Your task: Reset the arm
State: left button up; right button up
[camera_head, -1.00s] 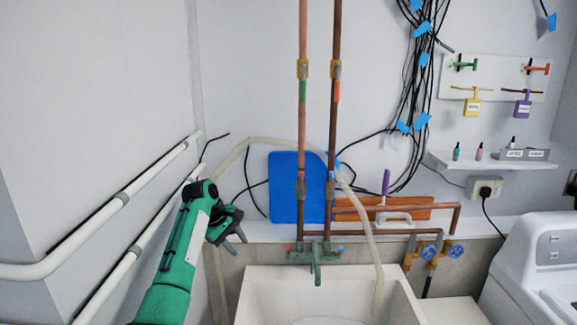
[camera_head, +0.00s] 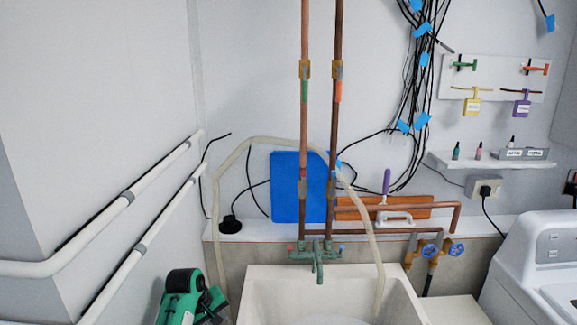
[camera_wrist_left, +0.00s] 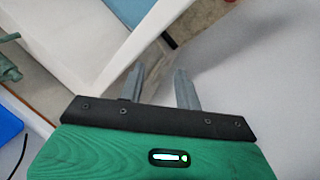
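My left arm, green with black parts (camera_head: 180,296), shows only at the bottom edge of the head view, left of the sink. In the left wrist view my left gripper (camera_wrist_left: 158,70) has its two grey fingers apart with nothing between them. The gripper is open and empty. Blurred white sink surfaces lie beyond the fingertips. My right arm and right gripper are not in view.
The white sink (camera_head: 257,292) has a green tap (camera_head: 318,262) and a pale hose (camera_head: 372,235). White wall pipes (camera_head: 140,245) run at left. A black plunger-like object (camera_head: 230,225) stands on the ledge. A white machine (camera_head: 535,262) stands at right.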

pick_arm(q)
jog(key=s+a+f+m+y, duration=0.1)
jog(key=s+f, duration=0.2)
jog(key=s, duration=0.4)
jog(key=s+a+f+m, duration=0.1)
jog(key=s+f+m, duration=0.1)
jog(key=s+f, duration=0.3)
jog(key=s+a+r+m+y, duration=0.1)
jog(key=s+r+m, duration=0.2)
jog(key=s, duration=1.2)
jog(key=s+r+m, duration=0.2)
jog(key=s+m, duration=0.1)
jog(key=s, duration=1.2)
notch_tip(320, 180, down, 30)
jog(key=f, duration=0.1)
jog(key=s+a+f+g, duration=0.2)
jog(key=s+a+f, duration=0.1)
jog(key=s+f, duration=1.6)
jog(key=shift+s+a+f+y, duration=0.2)
jog(key=shift+s+f+y, duration=0.15)
jog(key=shift+f, duration=0.1)
